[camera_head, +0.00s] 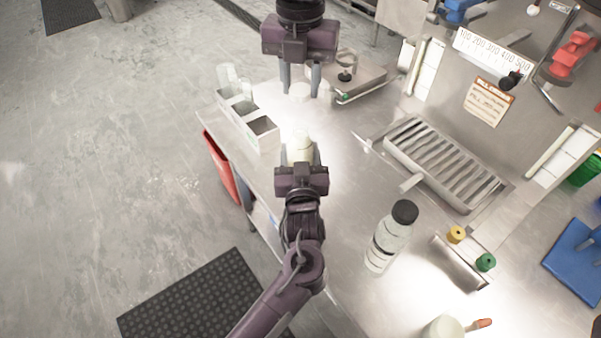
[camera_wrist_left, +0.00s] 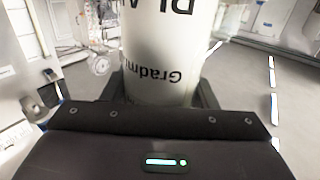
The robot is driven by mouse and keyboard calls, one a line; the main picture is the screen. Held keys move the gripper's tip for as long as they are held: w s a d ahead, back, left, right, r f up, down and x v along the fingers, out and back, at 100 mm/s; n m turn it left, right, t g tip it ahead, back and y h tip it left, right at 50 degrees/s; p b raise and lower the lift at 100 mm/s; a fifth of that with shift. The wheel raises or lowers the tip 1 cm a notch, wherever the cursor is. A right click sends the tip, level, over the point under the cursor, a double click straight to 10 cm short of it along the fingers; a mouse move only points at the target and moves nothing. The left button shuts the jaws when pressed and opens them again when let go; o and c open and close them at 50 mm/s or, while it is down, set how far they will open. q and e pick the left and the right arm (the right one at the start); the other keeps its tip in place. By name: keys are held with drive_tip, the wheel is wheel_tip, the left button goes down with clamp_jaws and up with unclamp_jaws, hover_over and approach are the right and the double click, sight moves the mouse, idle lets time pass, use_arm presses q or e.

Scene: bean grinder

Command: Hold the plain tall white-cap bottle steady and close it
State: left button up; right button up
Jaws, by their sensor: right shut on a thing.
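The pale white bottle (camera_head: 300,148) stands upright near the table's left edge. My left gripper (camera_head: 300,157) has its fingers on both sides of it. In the left wrist view the bottle (camera_wrist_left: 162,55) fills the space between the fingers, with upside-down dark print; its top is out of frame. My right gripper (camera_head: 300,88) comes in from the top and is shut on a small white cap (camera_head: 299,92). The cap is farther back than the bottle and apart from it in the picture; its height above the table is hard to tell.
A divided bin (camera_head: 262,134) with clear containers stands left of the bottle. A scale (camera_head: 357,80) is behind right, a slatted drain tray (camera_head: 440,162) to the right. A black-capped bottle (camera_head: 390,237) stands front right, near yellow and green caps (camera_head: 486,262). Bare table lies between.

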use_arm(q)
drive_tip(key=c, duration=0.7)
drive_tip(key=shift+o, duration=0.2)
use_arm(e)
hover_over(300, 125)
drive_tip(key=shift+f, duration=2.5)
drive_tip(key=shift+f, duration=0.9)
drive_tip(key=shift+f, duration=0.5)
